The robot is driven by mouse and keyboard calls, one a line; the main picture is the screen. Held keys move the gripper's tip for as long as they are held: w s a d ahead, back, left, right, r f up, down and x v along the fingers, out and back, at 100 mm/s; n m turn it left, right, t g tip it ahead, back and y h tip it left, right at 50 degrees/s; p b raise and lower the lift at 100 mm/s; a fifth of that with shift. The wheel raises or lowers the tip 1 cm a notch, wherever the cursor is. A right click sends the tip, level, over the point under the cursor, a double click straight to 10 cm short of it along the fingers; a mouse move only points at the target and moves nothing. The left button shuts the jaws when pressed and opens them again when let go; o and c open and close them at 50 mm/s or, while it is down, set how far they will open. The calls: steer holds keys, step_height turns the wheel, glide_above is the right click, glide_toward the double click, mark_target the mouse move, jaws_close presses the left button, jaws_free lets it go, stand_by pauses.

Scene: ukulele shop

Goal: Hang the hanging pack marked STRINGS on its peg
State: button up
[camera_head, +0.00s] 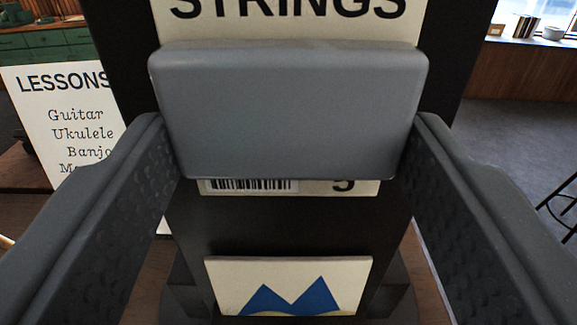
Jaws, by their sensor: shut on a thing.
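My gripper (290,140) has one dark finger on each side of the picture. It is shut on a plain grey block with rounded corners, which I take to be the hanging pack (290,110). No lettering shows on the face toward me. A barcode and part of a figure show below the pack (250,185). No peg is visible; I cannot tell whether the pack touches the panel.
A pale card with a blue peaked shape (288,286) is low on the black stand (290,228). A LESSONS sign (62,120) stands at the left. Grey floor (520,120) is open at the right, with thin dark legs at the edge.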

steer(key=o, duration=1.2)
steer(key=shift+s, duration=0.1)
steer(key=s+b, duration=0.2)
steer(key=s, duration=1.2)
steer(key=a+r+m+h+b, duration=0.2)
steer(key=a+r+h+b, duration=0.3)
steer(key=r, duration=0.8)
steer(key=s+a+r+g+y+b, duration=0.1)
steer(key=s+a+r+y, duration=0.1)
steer(key=s+a, duration=0.3)
steer(key=s+a+r+n+g+y+b, duration=0.1)
steer(key=s+a+r+y+b, duration=0.1)
steer(key=s+a, duration=0.3)
steer(key=a, duration=0.4)
steer(key=shift+a+r+n+g, duration=0.2)
steer(key=shift+r+n+g, duration=0.1)
steer(key=shift+s, duration=0.1)
